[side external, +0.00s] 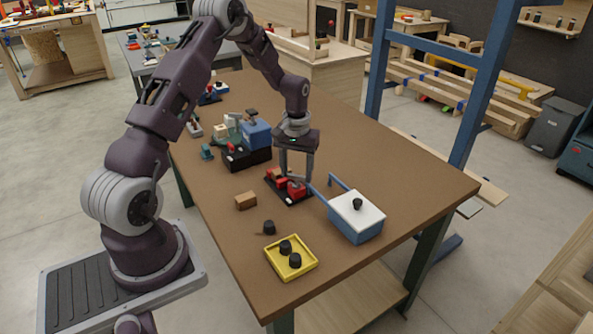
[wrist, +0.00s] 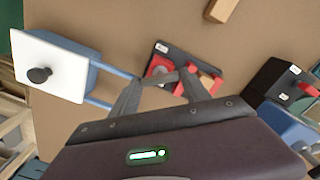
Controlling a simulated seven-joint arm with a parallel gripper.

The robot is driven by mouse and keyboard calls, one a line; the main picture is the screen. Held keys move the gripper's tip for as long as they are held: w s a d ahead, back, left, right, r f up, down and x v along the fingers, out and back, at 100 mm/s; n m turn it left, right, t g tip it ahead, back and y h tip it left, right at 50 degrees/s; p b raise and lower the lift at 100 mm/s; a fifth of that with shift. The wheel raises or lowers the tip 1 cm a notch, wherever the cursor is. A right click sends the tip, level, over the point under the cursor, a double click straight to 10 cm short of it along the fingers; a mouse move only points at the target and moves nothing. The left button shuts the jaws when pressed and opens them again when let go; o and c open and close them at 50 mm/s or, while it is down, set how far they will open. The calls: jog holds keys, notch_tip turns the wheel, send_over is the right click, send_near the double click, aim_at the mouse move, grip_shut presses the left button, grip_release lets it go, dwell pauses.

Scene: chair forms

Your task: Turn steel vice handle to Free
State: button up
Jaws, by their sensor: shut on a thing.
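The vice (side external: 291,189) has red jaws on a dark base plate and sits mid-table. In the wrist view the red vice (wrist: 160,64) shows with small white labels on its base, too small to read. My gripper (side external: 296,180) points down over the vice. In the wrist view my gripper (wrist: 162,77) has its two grey fingers on either side of a short grey steel handle (wrist: 161,78), shut on it. The fingers partly hide the handle and jaws. I cannot tell which label the handle points to.
A blue box (side external: 358,222) with white lid and blue bars stands close right of the vice. A dark box with red lever (side external: 246,157) stands behind left. A wooden block (side external: 246,200), a black knob (side external: 269,227) and a yellow tray (side external: 291,270) lie nearer the front.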

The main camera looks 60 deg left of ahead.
jog(key=m, duration=0.3)
jog(key=shift+m, duration=2)
jog(key=shift+r, duration=0.1)
jog(key=o, duration=1.4)
